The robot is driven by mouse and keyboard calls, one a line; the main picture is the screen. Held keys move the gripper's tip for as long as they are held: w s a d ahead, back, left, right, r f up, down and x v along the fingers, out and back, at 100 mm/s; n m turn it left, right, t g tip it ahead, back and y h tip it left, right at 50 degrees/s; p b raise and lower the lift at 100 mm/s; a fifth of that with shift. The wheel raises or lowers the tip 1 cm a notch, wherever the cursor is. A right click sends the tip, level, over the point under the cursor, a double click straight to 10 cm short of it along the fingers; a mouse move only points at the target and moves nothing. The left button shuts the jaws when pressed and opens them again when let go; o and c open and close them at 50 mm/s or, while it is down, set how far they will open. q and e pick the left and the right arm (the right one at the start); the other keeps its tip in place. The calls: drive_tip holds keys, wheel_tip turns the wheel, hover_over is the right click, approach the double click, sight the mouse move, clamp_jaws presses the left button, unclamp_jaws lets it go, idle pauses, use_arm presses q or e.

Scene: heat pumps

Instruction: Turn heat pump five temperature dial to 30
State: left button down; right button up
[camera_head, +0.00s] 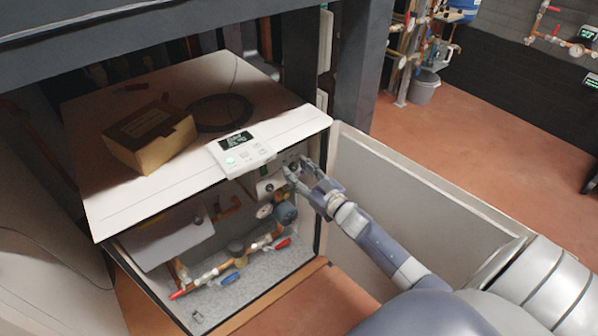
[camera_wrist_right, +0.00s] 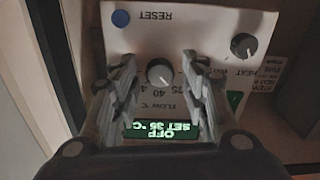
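The open-fronted heat pump (camera_head: 210,95) stands at the left in the head view, with its control panel (camera_head: 268,187) under the top's front edge. In the right wrist view the panel appears upside down. A round grey dial (camera_wrist_right: 160,72) marked FLOW °C, with 35 and 40 readable, sits at its centre. The small display (camera_wrist_right: 160,130) reads OFF, SET 35 °C. My right gripper (camera_wrist_right: 160,78) is open, one finger on each side of this dial with visible gaps. In the head view my right gripper (camera_head: 297,172) is at the panel and hides part of it. My left gripper is out of view.
A second dial (camera_wrist_right: 243,46) and a blue RESET button (camera_wrist_right: 121,18) are near the fingers. A cardboard box (camera_head: 150,138) and a controller (camera_head: 242,153) are on top. Pipes with valves (camera_head: 225,272) lie below. An open panel (camera_head: 400,190) stands right of the unit.

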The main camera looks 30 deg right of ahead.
clamp_jaws()
